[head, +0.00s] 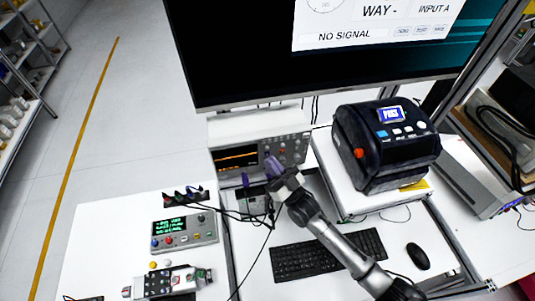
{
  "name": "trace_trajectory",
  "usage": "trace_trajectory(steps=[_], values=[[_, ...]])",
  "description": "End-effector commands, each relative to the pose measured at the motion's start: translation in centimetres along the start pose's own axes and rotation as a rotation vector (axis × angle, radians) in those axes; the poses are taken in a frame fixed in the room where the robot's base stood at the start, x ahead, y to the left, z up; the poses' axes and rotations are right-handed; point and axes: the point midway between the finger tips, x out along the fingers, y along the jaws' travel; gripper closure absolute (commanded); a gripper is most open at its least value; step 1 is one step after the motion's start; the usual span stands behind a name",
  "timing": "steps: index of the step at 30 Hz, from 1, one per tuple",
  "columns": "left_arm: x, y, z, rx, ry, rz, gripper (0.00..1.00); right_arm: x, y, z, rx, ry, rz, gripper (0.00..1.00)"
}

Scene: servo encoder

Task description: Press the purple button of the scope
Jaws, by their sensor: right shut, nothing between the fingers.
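The scope (281,143) is a pale bench instrument with a dark screen showing an orange trace. It stands below the monitor at the back of the bench, with knobs right of its screen. My right arm reaches up from the lower right. My right gripper (272,168) is shut and empty, its purple tip in front of the scope's lower front. It covers part of the panel there, and I cannot tell whether it touches. I cannot make out the purple button. A small purple piece (246,180) shows left of the gripper, at the scope's lower edge. My left gripper is not in view.
A black label printer (385,145) stands right of the scope. A keyboard (308,259) and mouse (418,256) lie in front. A grey control box (184,232) with a green display stands at left. Dark cables run between it and the scope. The large monitor (240,60) hangs above.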

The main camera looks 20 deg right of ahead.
Motion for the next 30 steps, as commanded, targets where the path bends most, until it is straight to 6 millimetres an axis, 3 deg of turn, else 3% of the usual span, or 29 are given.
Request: trace_trajectory(steps=[30], values=[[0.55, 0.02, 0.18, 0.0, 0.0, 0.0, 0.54, 0.64, 0.46, 0.46, 0.0, -0.001, 0.0, 1.0]])
